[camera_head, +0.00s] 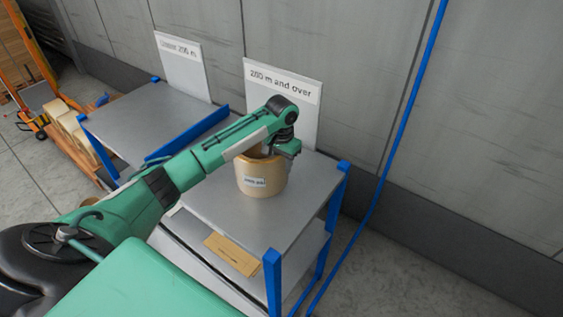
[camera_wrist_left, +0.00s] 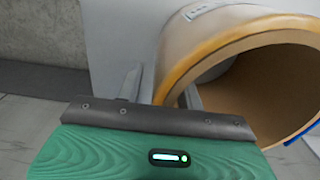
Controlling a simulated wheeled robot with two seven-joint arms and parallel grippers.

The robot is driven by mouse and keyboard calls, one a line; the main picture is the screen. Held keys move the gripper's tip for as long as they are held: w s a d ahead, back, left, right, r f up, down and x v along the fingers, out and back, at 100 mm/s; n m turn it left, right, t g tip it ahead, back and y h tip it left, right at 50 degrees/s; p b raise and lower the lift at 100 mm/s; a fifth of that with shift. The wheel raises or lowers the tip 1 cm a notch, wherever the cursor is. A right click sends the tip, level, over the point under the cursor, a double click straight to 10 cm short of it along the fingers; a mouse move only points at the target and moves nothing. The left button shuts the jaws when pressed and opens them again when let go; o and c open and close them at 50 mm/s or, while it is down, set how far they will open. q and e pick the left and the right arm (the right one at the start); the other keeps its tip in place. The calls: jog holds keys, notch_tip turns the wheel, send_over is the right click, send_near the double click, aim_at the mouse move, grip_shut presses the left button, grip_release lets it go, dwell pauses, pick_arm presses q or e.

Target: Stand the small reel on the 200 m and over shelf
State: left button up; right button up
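The small reel (camera_head: 262,178), a tan hollow cylinder with a white label, stands upright on the top of the shelf unit (camera_head: 213,205) in front of the "200 m and over" sign (camera_head: 283,86). My left gripper (camera_head: 284,150) is at the reel's top rim. In the left wrist view, the reel (camera_wrist_left: 177,58) shows its open bore. One finger of my left gripper (camera_wrist_left: 162,90) is outside the wall and the other is inside the bore. A gap shows between the outer finger and the wall, so the gripper looks open. My right gripper is out of view.
A second shelf (camera_head: 140,118) with another sign (camera_head: 180,50) stands to the left. A brown flat piece (camera_head: 232,254) lies on the lower level. Blue corner posts (camera_head: 272,280) edge the shelf. A blue cable (camera_head: 400,150) hangs along the wall. Shelf top is free right of the reel.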

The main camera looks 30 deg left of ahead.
pick_arm(q)
jog(key=shift+r, duration=0.1)
jog(key=shift+r, duration=0.15)
notch_tip(320, 180, up, 6)
jog(key=b, duration=0.4)
jog(key=shift+w+r, duration=0.1)
jog(key=shift+r, duration=0.1)
notch_tip(320, 180, up, 4)
jog(key=shift+r, duration=0.7)
jog(key=shift+f, duration=0.1)
